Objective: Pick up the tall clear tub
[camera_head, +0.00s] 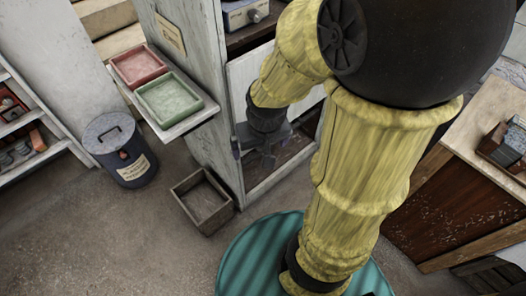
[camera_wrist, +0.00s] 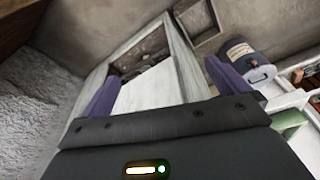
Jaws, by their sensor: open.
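I cannot make out a tall clear tub in either view. My gripper (camera_head: 256,155) is in front of the pale wooden cabinet (camera_head: 212,100), near its open lower part. In the wrist view my gripper (camera_wrist: 166,85) shows its two purple fingers spread wide apart, with nothing between them. The cabinet's pale side and a dark opening (camera_wrist: 143,52) lie beyond the fingers. My yellow-sleeved arm hides part of the cabinet's inside in the head view.
A red tray (camera_head: 139,64) and a green tray (camera_head: 169,100) sit on a side shelf. A lidded grey bin (camera_head: 128,165) and an open wooden box (camera_head: 202,203) stand on the floor. A wooden counter (camera_head: 485,120) is at right. Floor at lower left is clear.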

